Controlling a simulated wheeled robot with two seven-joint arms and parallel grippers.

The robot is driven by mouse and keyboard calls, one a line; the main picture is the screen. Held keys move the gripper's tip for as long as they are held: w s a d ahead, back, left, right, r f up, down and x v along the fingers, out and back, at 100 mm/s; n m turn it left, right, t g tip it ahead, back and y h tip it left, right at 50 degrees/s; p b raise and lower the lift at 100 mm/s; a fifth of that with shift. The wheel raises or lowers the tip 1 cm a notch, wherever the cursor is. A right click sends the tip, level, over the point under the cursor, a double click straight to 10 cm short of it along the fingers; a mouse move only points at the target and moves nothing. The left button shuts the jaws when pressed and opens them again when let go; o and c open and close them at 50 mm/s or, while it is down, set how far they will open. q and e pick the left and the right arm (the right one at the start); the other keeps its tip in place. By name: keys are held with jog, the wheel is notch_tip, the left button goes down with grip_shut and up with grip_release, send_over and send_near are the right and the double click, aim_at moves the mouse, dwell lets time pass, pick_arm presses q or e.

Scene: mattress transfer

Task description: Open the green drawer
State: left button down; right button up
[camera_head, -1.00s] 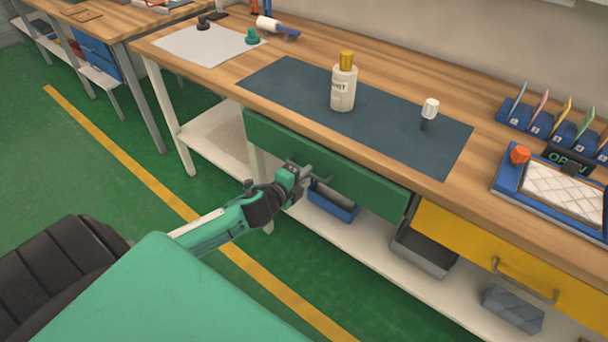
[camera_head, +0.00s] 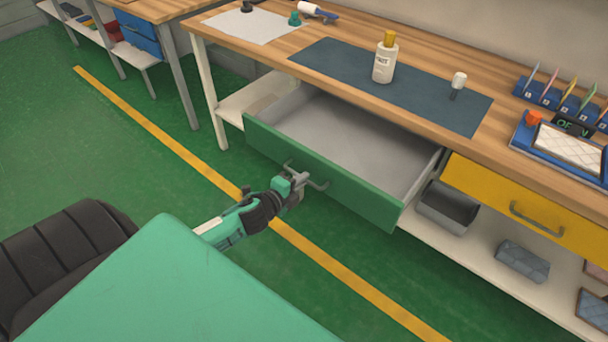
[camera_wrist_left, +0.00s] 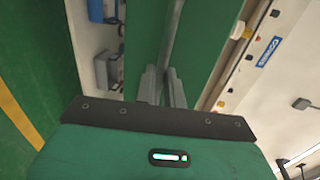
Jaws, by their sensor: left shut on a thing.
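The green drawer (camera_head: 345,188) under the workbench stands pulled well out, and its pale grey inside (camera_head: 350,135) shows empty where I can see it. My left gripper (camera_head: 300,181) is at the middle of the drawer front, shut on the drawer's grey bar handle (camera_head: 318,185). In the left wrist view the two fingers (camera_wrist_left: 162,85) close around the handle (camera_wrist_left: 173,40), with the green drawer front (camera_wrist_left: 205,40) behind it. My right gripper is not in view.
A yellow drawer (camera_head: 530,205) to the right is shut. On the benchtop are a white bottle (camera_head: 384,62) on a dark mat (camera_head: 440,98) and a blue rack (camera_head: 560,98). Metal bins (camera_head: 448,205) sit on the lower shelf. The green floor (camera_head: 130,180) at left is clear.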

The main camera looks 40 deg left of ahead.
pick_arm(q)
jog(key=shift+s, duration=0.6)
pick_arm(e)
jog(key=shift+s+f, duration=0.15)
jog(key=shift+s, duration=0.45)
pick_arm(q)
jog(key=c, duration=1.5)
grip_release()
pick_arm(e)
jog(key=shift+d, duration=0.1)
